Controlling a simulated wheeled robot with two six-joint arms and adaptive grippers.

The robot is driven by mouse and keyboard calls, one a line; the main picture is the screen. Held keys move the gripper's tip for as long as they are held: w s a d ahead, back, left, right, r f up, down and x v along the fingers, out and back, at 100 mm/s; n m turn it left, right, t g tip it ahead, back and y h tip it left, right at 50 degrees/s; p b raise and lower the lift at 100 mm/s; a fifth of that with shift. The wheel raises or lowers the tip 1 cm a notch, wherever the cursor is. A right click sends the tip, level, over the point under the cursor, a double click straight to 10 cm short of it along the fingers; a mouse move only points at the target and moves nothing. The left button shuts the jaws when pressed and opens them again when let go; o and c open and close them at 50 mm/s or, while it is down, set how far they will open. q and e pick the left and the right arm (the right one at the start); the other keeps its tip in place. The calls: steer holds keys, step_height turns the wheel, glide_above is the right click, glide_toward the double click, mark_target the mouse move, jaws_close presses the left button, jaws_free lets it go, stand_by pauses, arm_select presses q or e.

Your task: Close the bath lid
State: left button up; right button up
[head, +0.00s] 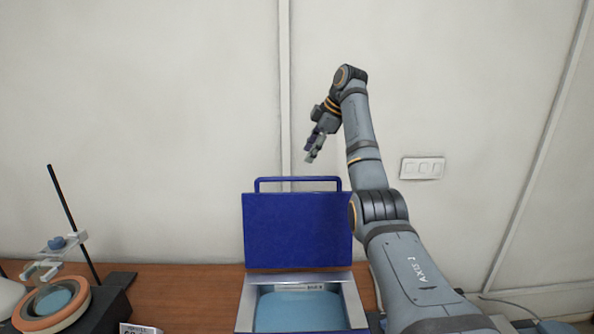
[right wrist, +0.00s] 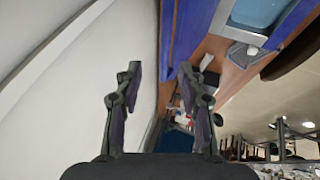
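The bath (head: 357,312) is a metal-rimmed box with light blue water inside, on the wooden bench. Its blue lid (head: 297,230) stands raised and upright at the back of the bath, with a blue loop handle (head: 298,180) on its top edge. My right gripper (head: 312,157) is above the lid, near the wall, pointing down and to the left, apart from the handle. In the right wrist view my right gripper (right wrist: 162,75) is open with nothing between its fingers; the blue lid (right wrist: 192,30) lies to the right of them. My left gripper is not in view.
A stand with a clamp (head: 55,245) and a round orange-rimmed vessel (head: 57,305) are at the left of the bench (head: 185,282). A white wall with a switch plate (head: 422,168) is behind. The air above the bath is clear.

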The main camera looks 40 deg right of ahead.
steer(key=s+a, duration=0.1)
steer(key=a, duration=0.1)
steer(key=p, duration=0.2)
glide_above(297, 179)
steer(key=s, duration=0.2)
step_height(297, 179, down, 5)
steer(key=shift+w+d+f, duration=0.1)
steer(key=shift+d, duration=0.05)
steer(key=x, duration=0.3)
steer(key=shift+w+d+f, duration=0.1)
steer(key=shift+w+f, duration=0.1)
steer(key=shift+s, duration=0.1)
steer(key=shift+f, duration=0.1)
steer(key=shift+c, duration=0.4)
steer(key=c, duration=0.7)
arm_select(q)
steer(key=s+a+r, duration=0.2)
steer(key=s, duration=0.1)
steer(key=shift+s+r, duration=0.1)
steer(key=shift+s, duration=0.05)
arm_select(e)
jaws_close()
